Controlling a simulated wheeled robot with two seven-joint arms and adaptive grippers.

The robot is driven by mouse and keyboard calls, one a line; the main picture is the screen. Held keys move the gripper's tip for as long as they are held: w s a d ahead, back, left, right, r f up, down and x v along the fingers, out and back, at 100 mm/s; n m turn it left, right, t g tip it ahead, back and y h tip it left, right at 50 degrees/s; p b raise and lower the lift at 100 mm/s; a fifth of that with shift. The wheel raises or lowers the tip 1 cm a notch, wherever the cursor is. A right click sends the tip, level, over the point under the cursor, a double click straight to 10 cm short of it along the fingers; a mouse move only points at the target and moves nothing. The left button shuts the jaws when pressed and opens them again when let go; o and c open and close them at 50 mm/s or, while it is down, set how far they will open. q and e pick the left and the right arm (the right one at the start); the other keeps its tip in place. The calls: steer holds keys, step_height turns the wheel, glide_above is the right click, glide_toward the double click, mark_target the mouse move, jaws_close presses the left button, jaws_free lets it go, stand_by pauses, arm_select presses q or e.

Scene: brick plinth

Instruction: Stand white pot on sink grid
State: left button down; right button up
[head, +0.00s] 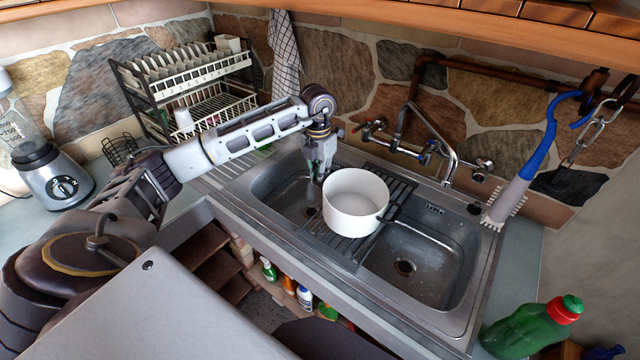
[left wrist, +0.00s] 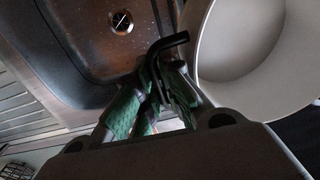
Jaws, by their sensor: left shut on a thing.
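The white pot (head: 355,205) is upright over the dark slatted sink grid (head: 398,188), which lies across the double sink. I cannot tell whether the pot's base touches the grid; the pot hides the grid's middle. My left gripper (head: 321,172) is at the pot's left rim, pointing down, shut on the pot's dark handle. In the left wrist view the green finger pads (left wrist: 152,98) close around the black handle (left wrist: 168,46), with the white pot (left wrist: 245,50) to the right. My right gripper is not in view.
The left basin (head: 285,200) and right basin (head: 425,265) are open on both sides of the grid. The tap (head: 440,140) rises behind. A dish rack (head: 190,90) and blender (head: 50,170) stand left; a brush (head: 515,190) and green bottle (head: 530,325) stand right.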

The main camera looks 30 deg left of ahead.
arm_select(q)
step_height(320, 180, down, 4)
steer(key=shift+r+p, duration=0.15)
steer(key=shift+p, duration=0.2)
steer(key=c, duration=1.5)
jaws_free()
steer(key=shift+c, duration=0.2)
steer(key=shift+r, duration=0.1)
